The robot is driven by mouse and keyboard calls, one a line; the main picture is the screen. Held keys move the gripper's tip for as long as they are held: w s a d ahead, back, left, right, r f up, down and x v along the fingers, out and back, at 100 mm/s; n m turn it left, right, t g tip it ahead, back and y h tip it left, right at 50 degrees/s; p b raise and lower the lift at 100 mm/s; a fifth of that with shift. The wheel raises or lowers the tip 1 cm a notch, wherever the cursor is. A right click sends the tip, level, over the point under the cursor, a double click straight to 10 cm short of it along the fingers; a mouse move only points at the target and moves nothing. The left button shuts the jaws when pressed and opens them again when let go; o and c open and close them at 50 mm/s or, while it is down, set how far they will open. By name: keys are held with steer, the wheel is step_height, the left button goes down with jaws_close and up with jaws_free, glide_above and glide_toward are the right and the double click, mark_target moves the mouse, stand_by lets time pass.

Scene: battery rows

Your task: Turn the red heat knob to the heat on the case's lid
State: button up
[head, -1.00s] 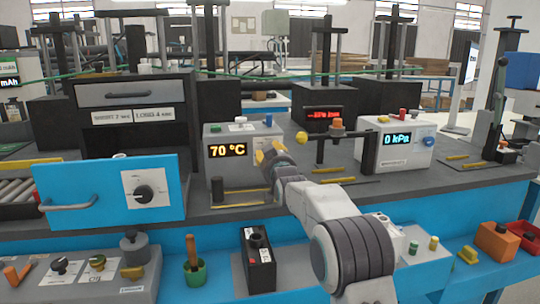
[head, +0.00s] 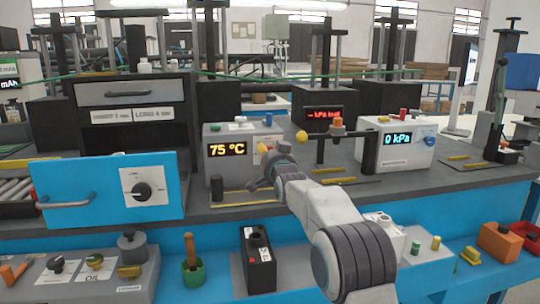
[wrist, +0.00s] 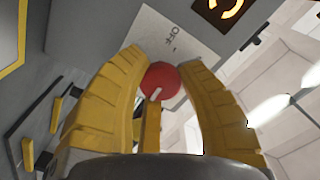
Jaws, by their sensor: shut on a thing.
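The red heat knob (wrist: 161,80) is a round knob with a white mark, in the upper middle of the wrist view. My gripper (wrist: 160,78) has its yellow fingers closed around it. The knob sits by a pale plate (wrist: 155,45) marked "OFF". In the head view my gripper (head: 270,160) is at the right front of the grey heater box (head: 222,138). Its amber display (head: 227,149) reads 75 °C. The knob is hidden there by my gripper. I cannot pick out a case lid with a legible heat value.
A grey pressure box (head: 395,145) reading 0 kPa stands to the right, with a black stand (head: 337,150) beside my arm. A blue drawer front (head: 90,195) with a black dial juts out at left.

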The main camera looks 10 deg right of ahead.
steer(key=shift+a+f+m, duration=0.1)
steer(key=shift+f+m, duration=0.2)
steer(key=shift+m, duration=0.1)
steer(key=o, duration=0.9)
steer(key=shift+w+a, duration=0.1)
steer(key=o, duration=0.3)
steer(key=shift+r, duration=0.15)
steer(key=s, duration=1.2)
